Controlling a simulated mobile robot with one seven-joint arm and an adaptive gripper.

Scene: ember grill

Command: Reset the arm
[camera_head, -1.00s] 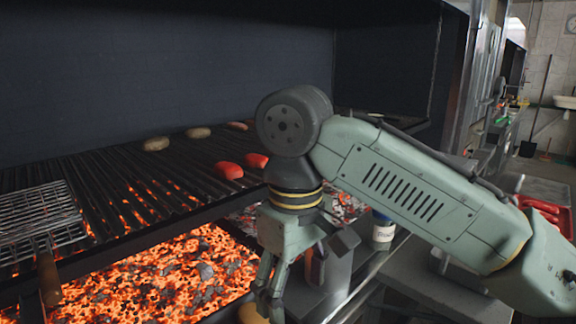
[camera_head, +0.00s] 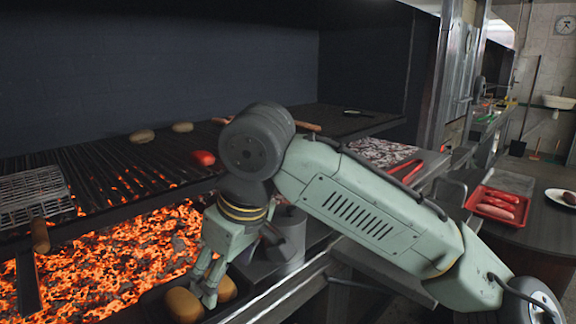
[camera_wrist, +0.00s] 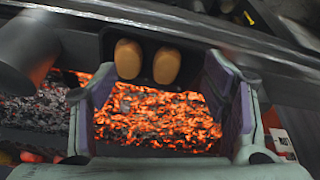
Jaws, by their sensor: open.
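My green-grey arm reaches from the lower right over the grill's front edge. My gripper (camera_head: 208,290) points down at the front of the grill, beside two tan buns (camera_head: 184,305) in a dark tray. In the wrist view my gripper (camera_wrist: 158,72) is open and empty, its fingers wide apart. The buns (camera_wrist: 128,59) show there in the dark tray (camera_wrist: 148,40), beyond the fingers, with glowing coals between. I cannot tell whether a fingertip touches a bun.
The grill grate (camera_head: 100,180) carries patties and a red item (camera_head: 204,158), above glowing coals (camera_head: 120,255). A wire basket (camera_head: 32,195) lies at left. A red tray (camera_head: 498,206) with sausages and a white plate (camera_head: 565,198) stand on the right counter. Open floor shows at far right.

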